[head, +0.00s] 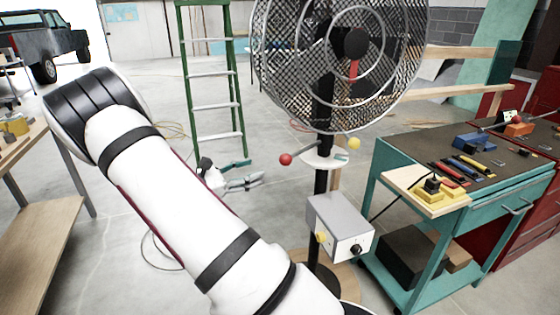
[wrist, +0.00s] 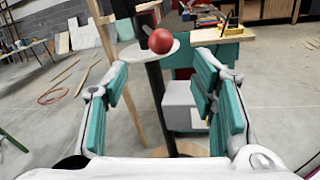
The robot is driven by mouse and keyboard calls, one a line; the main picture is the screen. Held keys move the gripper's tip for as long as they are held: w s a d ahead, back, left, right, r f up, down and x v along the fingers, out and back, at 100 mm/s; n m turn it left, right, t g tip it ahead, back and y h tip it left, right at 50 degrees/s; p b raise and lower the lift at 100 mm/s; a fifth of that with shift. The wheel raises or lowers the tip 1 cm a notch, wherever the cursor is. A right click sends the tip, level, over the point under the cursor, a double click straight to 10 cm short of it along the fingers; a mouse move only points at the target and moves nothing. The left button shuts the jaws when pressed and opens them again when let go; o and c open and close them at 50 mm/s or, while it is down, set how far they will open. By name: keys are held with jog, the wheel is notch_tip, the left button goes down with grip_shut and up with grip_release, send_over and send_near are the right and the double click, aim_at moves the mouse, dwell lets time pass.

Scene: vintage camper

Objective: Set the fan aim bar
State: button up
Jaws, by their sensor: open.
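The fan (head: 340,50) stands on a black pole with a wire cage at the top. Below the cage is a pale round plate (head: 322,160) on the pole, with the aim bar (head: 303,151) across it. The bar has a red ball (head: 285,159) at its left end; a yellow ball (head: 354,143) shows at the right of the plate. In the wrist view the red ball (wrist: 160,41) is ahead, just above the gap between the fingers. My gripper (head: 238,178) is open and empty, left of and below the red ball. Its teal-padded fingers (wrist: 168,85) are spread apart and touch nothing.
A grey control box (head: 340,225) with knobs is on the pole below the plate. A teal tool cart (head: 470,170) stands at the right. A green ladder (head: 212,80) is behind, and a wooden bench (head: 40,200) is at the left. Floor around the ladder is mostly clear.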

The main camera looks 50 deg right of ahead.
aim_at(280, 161)
jog(key=p+x, duration=0.1)
jog(key=x, duration=1.1)
jog(key=shift+s, duration=0.1)
jog(key=shift+c, duration=0.2)
grip_shut()
